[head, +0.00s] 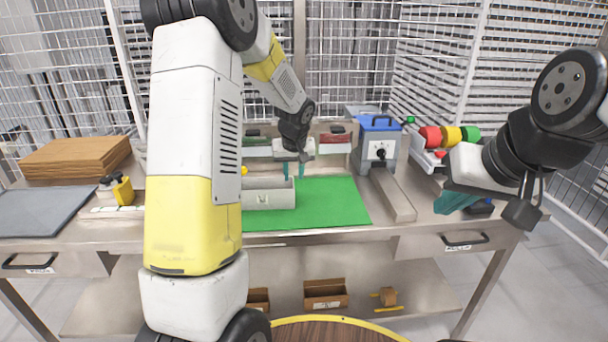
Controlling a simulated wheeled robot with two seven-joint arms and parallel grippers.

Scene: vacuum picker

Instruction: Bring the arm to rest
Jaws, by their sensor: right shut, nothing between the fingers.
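My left arm reaches in from the left across the middle of the head view. My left gripper (294,171) points down over the right end of a light grey block-like part (268,197). Its teal fingers stand apart with a gap between them, and I see nothing held there. I cannot tell whether they touch the part. My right gripper (455,203) is at the right of the bench, its teal fingers shut and empty. It is near the bench's right front edge.
The grey part sits on a green mat (335,205). A blue-topped device (380,145) stands behind right. Red, yellow and green rolls (451,136) lie near my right gripper. Brown boards (75,158), a grey mat (45,211) and a yellow-black tool (120,190) are on the left.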

